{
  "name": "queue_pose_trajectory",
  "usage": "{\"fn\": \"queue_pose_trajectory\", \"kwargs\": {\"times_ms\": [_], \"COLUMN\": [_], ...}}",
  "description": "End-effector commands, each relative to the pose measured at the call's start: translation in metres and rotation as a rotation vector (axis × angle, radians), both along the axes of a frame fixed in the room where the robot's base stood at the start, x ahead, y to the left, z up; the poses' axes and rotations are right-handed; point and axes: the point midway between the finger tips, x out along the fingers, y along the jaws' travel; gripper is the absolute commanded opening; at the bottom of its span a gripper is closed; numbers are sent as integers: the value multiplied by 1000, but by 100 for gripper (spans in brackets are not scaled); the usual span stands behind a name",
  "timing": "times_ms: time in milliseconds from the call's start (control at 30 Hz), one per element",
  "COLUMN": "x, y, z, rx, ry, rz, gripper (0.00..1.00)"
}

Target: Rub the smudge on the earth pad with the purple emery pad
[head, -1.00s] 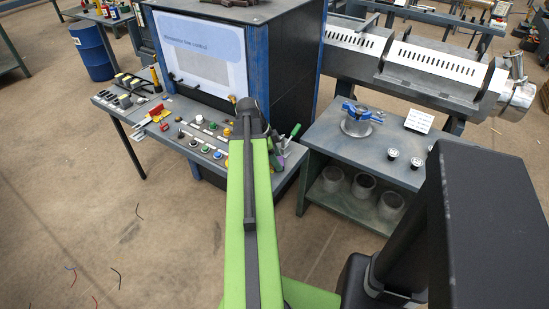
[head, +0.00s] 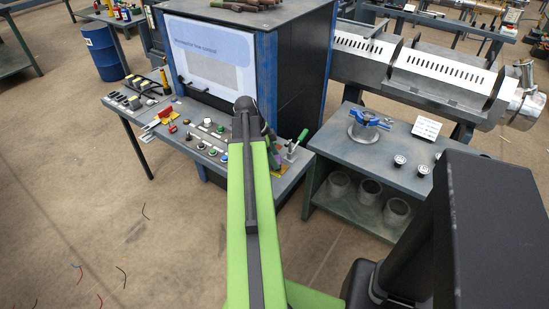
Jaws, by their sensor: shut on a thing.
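My gripper (head: 274,158) is over the right end of the sloped control desk, mostly hidden behind my own green arm. It is shut on a small purple piece, apparently the emery pad (head: 277,161), of which only a sliver shows. A yellow patch (head: 283,170) lies on the desk just below and right of the gripper; I cannot tell whether it is the earth pad. No smudge can be made out. Whether the purple piece touches the desk cannot be told.
A green-handled lever (head: 302,136) stands close right of the gripper. Buttons and a red-handled item (head: 166,113) fill the control desk (head: 180,150) to the left. A side table (head: 345,150) holds a metal pot with a blue clamp (head: 367,125). The floor in front is mostly clear.

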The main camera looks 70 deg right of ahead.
Motion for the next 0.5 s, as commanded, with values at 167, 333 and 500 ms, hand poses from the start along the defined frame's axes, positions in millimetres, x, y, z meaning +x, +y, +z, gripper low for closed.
{"fn": "queue_pose_trajectory", "kwargs": {"times_ms": [167, 333, 500], "x": [0, 0, 0], "y": [0, 0, 0], "z": [28, 48, 55], "rx": [0, 0, 0], "ry": [0, 0, 0], "rz": [0, 0, 0], "gripper": [18, 18, 18]}}
